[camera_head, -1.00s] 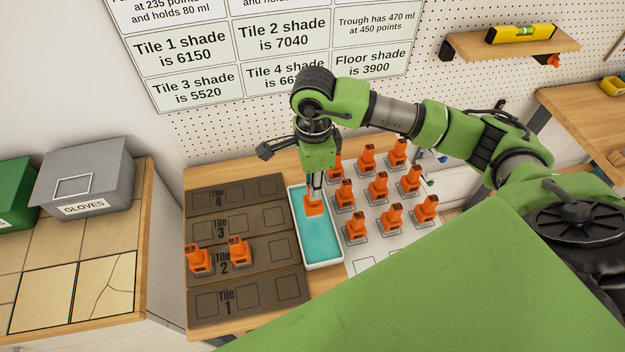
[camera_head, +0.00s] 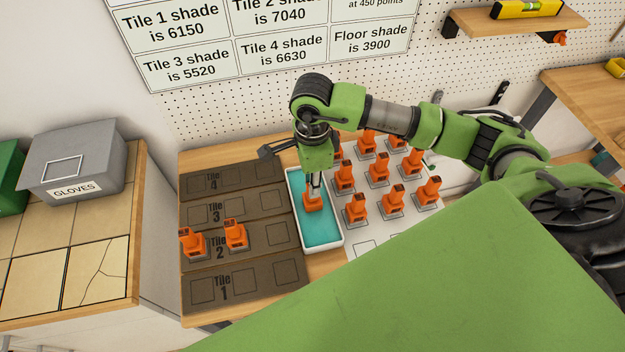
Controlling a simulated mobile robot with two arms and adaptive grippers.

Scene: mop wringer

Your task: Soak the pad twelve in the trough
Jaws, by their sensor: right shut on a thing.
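My right gripper (camera_head: 314,180) points down over the white trough (camera_head: 337,240) of teal liquid. It is shut on an orange pad (camera_head: 314,202), which is upright in the far half of the trough. The pad's lower edge is at the liquid; how deep it sits I cannot tell. Any number on this pad is too small to read. My left gripper is not in view.
Several orange pads (camera_head: 392,201) stand on a white sheet (camera_head: 365,249) right of the trough. Two pads (camera_head: 235,235) stand on the Tile 2 board (camera_head: 265,238). A grey gloves box (camera_head: 75,160) stands at left.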

